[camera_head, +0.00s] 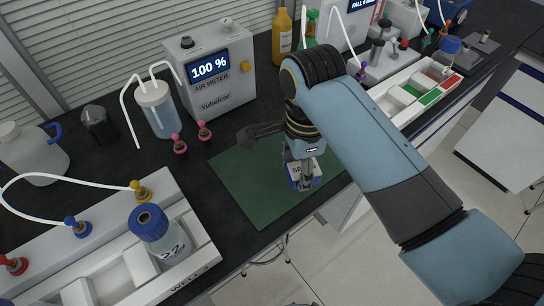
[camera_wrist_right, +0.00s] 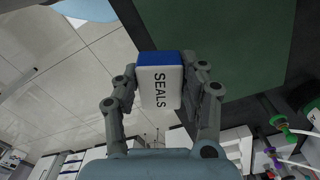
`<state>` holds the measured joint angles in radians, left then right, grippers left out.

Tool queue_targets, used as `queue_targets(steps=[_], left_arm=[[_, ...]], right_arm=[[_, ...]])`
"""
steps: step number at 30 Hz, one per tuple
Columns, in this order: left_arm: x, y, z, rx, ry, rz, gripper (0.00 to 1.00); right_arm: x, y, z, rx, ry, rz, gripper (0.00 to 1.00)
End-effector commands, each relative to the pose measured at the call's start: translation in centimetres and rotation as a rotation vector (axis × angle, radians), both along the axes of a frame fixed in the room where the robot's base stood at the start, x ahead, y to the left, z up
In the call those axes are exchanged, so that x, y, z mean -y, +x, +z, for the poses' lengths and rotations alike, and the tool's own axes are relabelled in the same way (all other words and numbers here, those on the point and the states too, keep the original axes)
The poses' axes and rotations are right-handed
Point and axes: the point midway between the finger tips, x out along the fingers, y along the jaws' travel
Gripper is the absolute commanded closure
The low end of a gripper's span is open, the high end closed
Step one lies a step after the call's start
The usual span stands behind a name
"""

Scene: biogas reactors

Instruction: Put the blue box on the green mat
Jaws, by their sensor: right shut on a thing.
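The blue box (camera_head: 294,175), with a white face lettered "SEALS", is held in my right gripper (camera_head: 306,183). In the right wrist view the box (camera_wrist_right: 160,85) sits between both fingers of the right gripper (camera_wrist_right: 160,95), its blue part at the far end. The green mat (camera_head: 245,190) lies flat on the black bench; it also shows in the right wrist view (camera_wrist_right: 225,40). In the head view the box appears in front of the mat's right part. Its height above the mat cannot be told. My left gripper is out of view.
Behind the mat stand an air meter (camera_head: 218,75) and a clear bottle (camera_head: 157,110). Pink-topped fittings (camera_head: 180,145) are near its left corner. A white rack (camera_head: 120,260) with a blue-capped jar (camera_head: 152,232) is at front left. A white tray (camera_head: 405,92) lies right. The mat's visible surface is bare.

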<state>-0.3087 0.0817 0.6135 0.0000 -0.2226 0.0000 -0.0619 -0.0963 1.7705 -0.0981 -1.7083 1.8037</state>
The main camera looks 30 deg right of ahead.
Motion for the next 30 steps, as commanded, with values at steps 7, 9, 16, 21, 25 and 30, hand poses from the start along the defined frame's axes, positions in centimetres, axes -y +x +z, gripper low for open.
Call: queue_targets(steps=[7,9,16,21,25,30], left_arm=[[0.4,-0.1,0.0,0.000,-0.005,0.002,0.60],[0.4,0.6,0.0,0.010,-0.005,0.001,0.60],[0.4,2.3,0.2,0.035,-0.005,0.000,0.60],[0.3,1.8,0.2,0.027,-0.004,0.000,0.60],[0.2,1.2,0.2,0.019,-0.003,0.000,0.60],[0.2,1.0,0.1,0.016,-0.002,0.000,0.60]], right_arm=[[-1.6,5.6,-3.3,0.000,0.002,0.000,0.91],[-1.8,6.5,-3.9,0.000,0.001,0.000,0.91],[-2.0,7.3,-5.6,-0.002,0.000,-0.001,0.91],[-2.0,7.3,-8.1,-0.002,0.001,-0.002,0.91],[-2.0,7.3,-8.5,0.001,0.001,-0.002,0.91],[-2.0,7.3,-8.5,0.001,0.001,-0.002,0.91]])
